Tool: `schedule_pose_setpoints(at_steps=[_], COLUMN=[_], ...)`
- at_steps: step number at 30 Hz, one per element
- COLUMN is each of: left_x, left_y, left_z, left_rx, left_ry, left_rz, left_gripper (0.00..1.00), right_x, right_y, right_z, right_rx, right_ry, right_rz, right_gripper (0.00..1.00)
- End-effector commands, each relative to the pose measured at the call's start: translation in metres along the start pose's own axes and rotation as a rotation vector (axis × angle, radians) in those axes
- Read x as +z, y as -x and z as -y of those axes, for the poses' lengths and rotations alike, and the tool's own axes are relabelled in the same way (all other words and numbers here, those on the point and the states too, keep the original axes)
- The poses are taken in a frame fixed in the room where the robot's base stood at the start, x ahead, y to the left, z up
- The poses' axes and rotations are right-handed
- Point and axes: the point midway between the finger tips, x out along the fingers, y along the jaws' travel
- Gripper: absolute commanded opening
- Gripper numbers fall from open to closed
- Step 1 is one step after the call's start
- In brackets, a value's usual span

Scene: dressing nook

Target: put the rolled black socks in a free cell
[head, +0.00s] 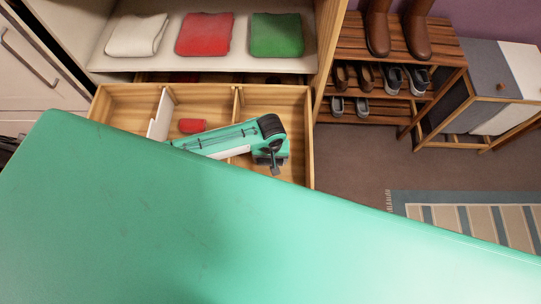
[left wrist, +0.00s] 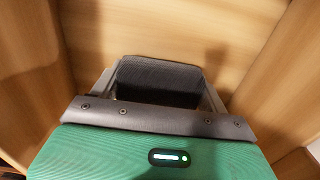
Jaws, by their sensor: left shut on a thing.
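The rolled black socks (left wrist: 158,82) show as a dark grey-black bundle in the left wrist view. My left gripper (left wrist: 159,92) is shut on them, one finger on each side. In the head view the left gripper (head: 274,163) points down into the right cell of the open wooden drawer (head: 120,100). The socks cannot be made out clearly there. In the left wrist view bare wooden cell floor and walls surround the socks; whether they touch the floor I cannot tell. Red rolled socks (head: 192,126) lie in the middle cell. My right gripper is not in view.
A white divider (head: 160,116) and a wooden divider (head: 238,100) part the drawer. The left cell's visible part looks empty. Folded white (head: 137,35), red (head: 205,34) and green (head: 277,35) clothes lie on the shelf above. A shoe rack (head: 350,48) stands to the right.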

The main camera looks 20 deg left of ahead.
Motion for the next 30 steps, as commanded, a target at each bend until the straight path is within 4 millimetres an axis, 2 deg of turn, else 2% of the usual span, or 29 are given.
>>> schedule_pose_setpoints(at_steps=[10, 11, 14, 24, 26, 30], left_x=[0.0, 0.0, 0.0, -0.001, 0.0, -0.001], left_y=[-0.003, -0.004, -0.003, -0.001, 0.004, 0.026], left_z=[0.0, 0.0, 0.0, 0.0, 0.0, -0.001], left_rx=[0.0, 0.0, 0.0, 0.0, 0.001, 0.004], left_ry=[0.0, 0.0, 0.0, 0.0, 0.0, -0.001], left_rz=[0.0, 0.0, 0.0, -0.001, 0.0, -0.001], left_gripper=[0.55, 0.79, 0.98, 0.98, 0.98, 0.98], right_x=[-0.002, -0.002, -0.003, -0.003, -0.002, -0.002], right_y=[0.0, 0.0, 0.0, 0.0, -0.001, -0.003], right_z=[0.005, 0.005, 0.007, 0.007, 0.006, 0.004], right_rx=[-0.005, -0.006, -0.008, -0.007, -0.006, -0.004], right_ry=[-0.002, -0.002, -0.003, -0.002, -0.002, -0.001], right_rz=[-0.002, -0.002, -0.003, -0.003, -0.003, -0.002], right_gripper=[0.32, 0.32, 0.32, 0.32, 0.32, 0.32])
